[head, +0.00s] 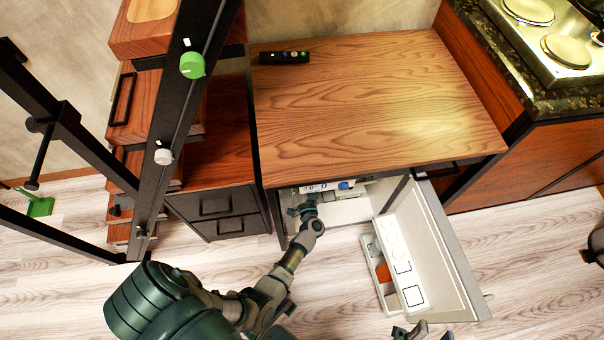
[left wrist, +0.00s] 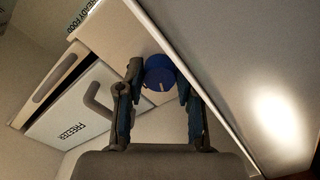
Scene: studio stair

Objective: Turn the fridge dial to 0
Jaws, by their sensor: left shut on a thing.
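The blue round dial (left wrist: 158,72) sits on a pale inner panel of the fridge in the left wrist view. A small light mark shows on it; I cannot read any number. My left gripper (left wrist: 160,95) is shut on the dial, with one finger on each side. In the head view my left gripper (head: 303,207) is at the left of the open fridge (head: 350,208), under the wooden top. The tabletop hides much of the inside. My right gripper (head: 414,331) is at the bottom edge, partly cut off, with its fingers apart and empty.
The open fridge door (head: 440,245) stands to the right, with a shelf holding a red thing. A white freezer door (left wrist: 85,108) with a handle is left of the dial. A remote (head: 284,57) lies on the wooden top (head: 370,95). The stair (head: 205,130) stands left.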

